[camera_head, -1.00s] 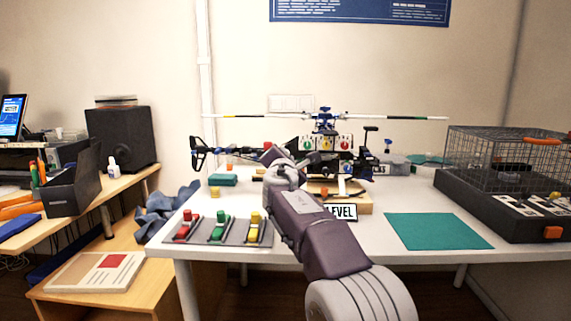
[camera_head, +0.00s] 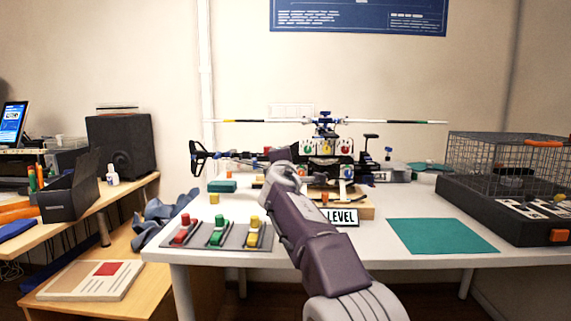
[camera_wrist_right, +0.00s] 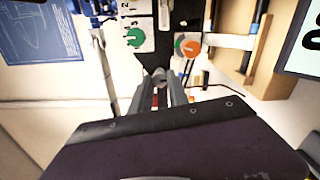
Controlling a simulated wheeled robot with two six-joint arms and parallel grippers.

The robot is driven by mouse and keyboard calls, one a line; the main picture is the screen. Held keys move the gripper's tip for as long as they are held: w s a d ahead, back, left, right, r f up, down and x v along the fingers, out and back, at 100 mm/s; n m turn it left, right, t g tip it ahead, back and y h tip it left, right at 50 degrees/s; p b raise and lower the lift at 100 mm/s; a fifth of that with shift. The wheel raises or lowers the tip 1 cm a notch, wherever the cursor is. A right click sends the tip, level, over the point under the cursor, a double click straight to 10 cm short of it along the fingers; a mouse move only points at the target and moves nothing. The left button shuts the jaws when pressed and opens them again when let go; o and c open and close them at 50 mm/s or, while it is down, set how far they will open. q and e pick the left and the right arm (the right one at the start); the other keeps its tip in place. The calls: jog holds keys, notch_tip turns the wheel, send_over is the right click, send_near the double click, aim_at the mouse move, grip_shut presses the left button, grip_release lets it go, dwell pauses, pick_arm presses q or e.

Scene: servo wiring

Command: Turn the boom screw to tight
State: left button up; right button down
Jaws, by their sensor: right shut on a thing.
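The model helicopter (camera_head: 325,135) stands at the back of the white table with its tail boom (camera_head: 232,156) pointing left. My right arm reaches up to the boom's root, and its wrist hides the jaws in the head view. In the right wrist view my right gripper (camera_wrist_right: 160,80) is shut on a small grey rounded piece (camera_wrist_right: 160,74) at the end of a dark part (camera_wrist_right: 153,52). This piece looks like the boom screw, but its head is mostly covered by the fingers. My left gripper is not in view.
A green dial (camera_wrist_right: 135,38) and an orange knob (camera_wrist_right: 190,47) lie close to the fingers.

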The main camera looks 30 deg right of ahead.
jog(key=shift+f, duration=0.1)
dwell(0.3)
jog(key=c, duration=1.3)
grip_release()
jog(key=b+v, duration=0.1)
jog(key=v, duration=0.8)
